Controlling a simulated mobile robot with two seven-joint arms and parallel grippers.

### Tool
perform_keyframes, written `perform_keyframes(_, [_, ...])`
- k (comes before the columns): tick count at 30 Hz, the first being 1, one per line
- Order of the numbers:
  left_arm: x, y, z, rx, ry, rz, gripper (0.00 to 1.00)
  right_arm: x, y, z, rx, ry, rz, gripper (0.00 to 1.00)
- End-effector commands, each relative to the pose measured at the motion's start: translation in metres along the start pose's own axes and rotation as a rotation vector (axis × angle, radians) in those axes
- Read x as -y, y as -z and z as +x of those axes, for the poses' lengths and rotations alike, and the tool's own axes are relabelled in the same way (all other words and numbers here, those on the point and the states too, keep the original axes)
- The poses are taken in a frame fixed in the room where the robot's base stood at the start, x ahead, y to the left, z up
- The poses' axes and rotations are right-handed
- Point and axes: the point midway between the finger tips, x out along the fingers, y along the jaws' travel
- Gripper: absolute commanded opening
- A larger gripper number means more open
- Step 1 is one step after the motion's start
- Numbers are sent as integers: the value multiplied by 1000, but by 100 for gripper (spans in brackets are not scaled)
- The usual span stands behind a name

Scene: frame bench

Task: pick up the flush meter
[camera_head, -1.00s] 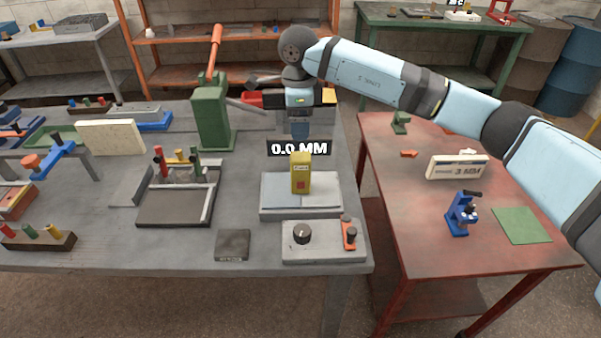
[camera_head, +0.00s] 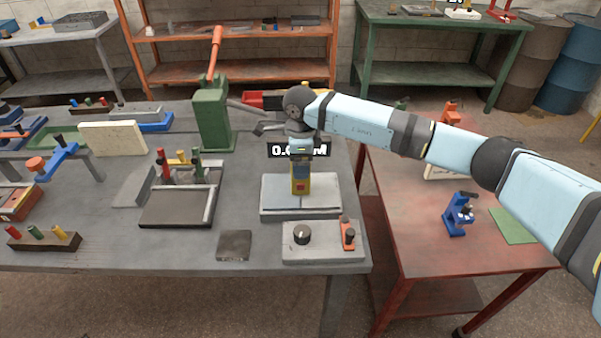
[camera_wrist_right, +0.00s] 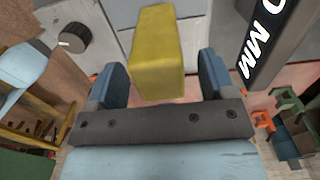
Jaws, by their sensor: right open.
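The flush meter, which I take to be the yellow block with a red mark (camera_head: 300,188), stands upright on a pale grey plate (camera_head: 326,206) near the right end of the grey bench. My right gripper (camera_head: 300,172) is right above it, pointing down, and hides its upper part. In the right wrist view the yellow block (camera_wrist_right: 158,50) stands between the two blue-grey fingers of the open right gripper (camera_wrist_right: 162,68), with a gap visible on each side. My left gripper does not show.
A "0.0 MM" display (camera_head: 322,150) stands behind the block, partly covered by my gripper. A control box (camera_head: 322,243) with a knob is in front. A green press (camera_head: 212,118) stands to the left. A red table (camera_head: 420,225) adjoins on the right.

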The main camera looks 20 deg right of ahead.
Motion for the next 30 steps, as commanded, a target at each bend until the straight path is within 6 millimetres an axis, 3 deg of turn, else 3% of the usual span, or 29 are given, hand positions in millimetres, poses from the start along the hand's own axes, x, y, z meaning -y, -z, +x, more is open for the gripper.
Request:
perform_keyframes(2, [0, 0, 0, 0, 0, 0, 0, 0, 0, 0, 0, 0, 0, 77])
perform_keyframes(3, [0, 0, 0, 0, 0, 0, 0, 0, 0, 0, 0, 0, 0, 72])
perform_keyframes(12, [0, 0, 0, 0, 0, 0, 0, 0, 0, -1, 0, 0, 0, 3])
perform_keyframes(13, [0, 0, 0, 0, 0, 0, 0, 0, 0, -1, 0, 0, 0, 0])
perform_keyframes(23, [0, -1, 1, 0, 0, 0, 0, 0, 0, -7, 1, 1, 0, 0])
perform_keyframes(30, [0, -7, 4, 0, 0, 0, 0, 1, -1, -42, 2, 4, 0, 0])
